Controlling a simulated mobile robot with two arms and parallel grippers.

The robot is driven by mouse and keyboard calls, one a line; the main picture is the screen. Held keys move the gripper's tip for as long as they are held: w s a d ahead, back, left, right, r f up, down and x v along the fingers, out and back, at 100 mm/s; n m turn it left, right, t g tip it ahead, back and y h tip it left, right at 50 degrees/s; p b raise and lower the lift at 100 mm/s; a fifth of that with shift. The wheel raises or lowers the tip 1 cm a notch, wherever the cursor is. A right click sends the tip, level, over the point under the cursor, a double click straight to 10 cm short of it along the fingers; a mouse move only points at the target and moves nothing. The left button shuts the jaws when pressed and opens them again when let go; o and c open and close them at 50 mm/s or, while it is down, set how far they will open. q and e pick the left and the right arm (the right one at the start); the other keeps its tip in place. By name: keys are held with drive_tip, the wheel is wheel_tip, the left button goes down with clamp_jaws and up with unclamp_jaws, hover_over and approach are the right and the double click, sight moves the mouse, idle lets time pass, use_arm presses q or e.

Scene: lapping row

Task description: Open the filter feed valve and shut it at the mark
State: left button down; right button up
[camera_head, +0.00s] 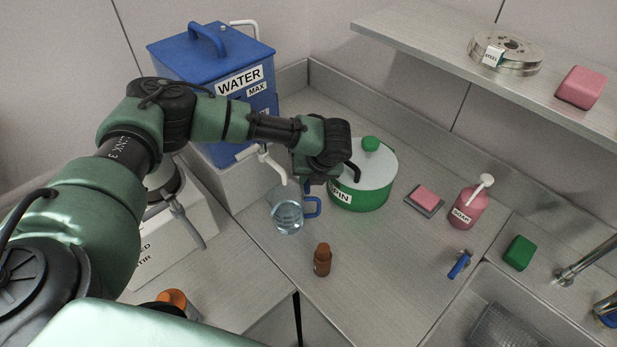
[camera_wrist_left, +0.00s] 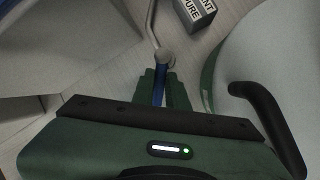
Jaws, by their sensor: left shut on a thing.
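My left gripper (camera_head: 318,182) is between the blue WATER tank and the green pot. In the left wrist view its fingers (camera_wrist_left: 162,92) are shut on a narrow blue lever (camera_wrist_left: 159,88) at the round end of a grey pipe (camera_wrist_left: 152,25); I take this for the valve handle. I cannot make out a mark on the jug. My right gripper is not in view.
The WATER tank (camera_head: 188,62) stands left of the gripper. The lidded green pot (camera_head: 372,194) is close on its right. A brown bottle (camera_head: 322,260) stands in front. A pink soap bottle (camera_head: 468,208) and a sink (camera_head: 470,300) are to the right.

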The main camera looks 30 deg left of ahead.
use_arm(q)
drive_tip(key=m+p, duration=0.1)
drive_tip(key=p, duration=0.2)
drive_tip(key=shift+s+a+r+m+t, duration=0.25)
drive_tip(key=shift+r+m+t, duration=0.05)
drive_tip(key=shift+r+m, duration=0.1)
drive_tip(key=shift+a+f+m+h+p, duration=0.2)
drive_tip(key=shift+f+m+h+p, duration=0.15)
drive_tip(key=shift+m+p, duration=0.3)
drive_tip(key=c, duration=1.4)
unclamp_jaws()
drive_tip(key=b+v, duration=0.1)
drive_tip(key=v, duration=0.6)
drive_tip(key=shift+s+d+r, duration=0.1)
drive_tip(key=shift+s+r, duration=0.15)
drive_tip(key=shift+r, duration=0.1)
